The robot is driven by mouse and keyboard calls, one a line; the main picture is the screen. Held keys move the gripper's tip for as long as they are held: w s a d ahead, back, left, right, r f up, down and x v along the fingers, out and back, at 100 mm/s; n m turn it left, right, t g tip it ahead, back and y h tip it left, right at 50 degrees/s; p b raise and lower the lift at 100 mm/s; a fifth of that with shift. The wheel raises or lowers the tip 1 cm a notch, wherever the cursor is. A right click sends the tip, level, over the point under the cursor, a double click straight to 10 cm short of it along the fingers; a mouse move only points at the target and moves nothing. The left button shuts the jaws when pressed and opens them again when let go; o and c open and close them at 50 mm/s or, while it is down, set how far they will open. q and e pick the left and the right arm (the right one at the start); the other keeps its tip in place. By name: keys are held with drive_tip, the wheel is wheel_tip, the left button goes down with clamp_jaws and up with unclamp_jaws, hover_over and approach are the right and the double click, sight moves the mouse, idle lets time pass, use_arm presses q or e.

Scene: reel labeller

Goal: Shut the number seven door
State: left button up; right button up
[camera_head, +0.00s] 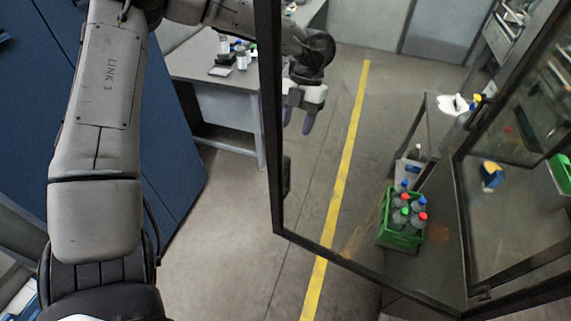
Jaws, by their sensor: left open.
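A glass door (279,205) with a black frame stands swung open across the middle and right of the head view. A dark handle (287,175) sits on its left upright. I see no number on it, so I cannot tell if it is door seven. My left arm reaches in from the upper left and passes behind the door's left upright. My left gripper (299,117), with purple fingertips, shows through the glass near that upright. It is open and empty, with its fingers pointing down. I cannot tell whether it touches the pane. My right gripper is not in view.
A green crate (401,241) of several bottles shows through the glass at the lower right. A grey table (215,85) with small items stands behind on the left. A blue panel (175,150) is at the left. Floor with a yellow line (345,165) is clear.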

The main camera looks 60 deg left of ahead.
use_arm(q)
drive_tip(key=p+x, duration=0.2)
drive_tip(key=x, duration=1)
drive_tip(key=shift+s+f, duration=0.1)
drive_tip(key=shift+f, duration=0.05)
drive_tip(key=shift+c, duration=0.4)
drive_tip(key=c, duration=0.7)
clamp_jaws()
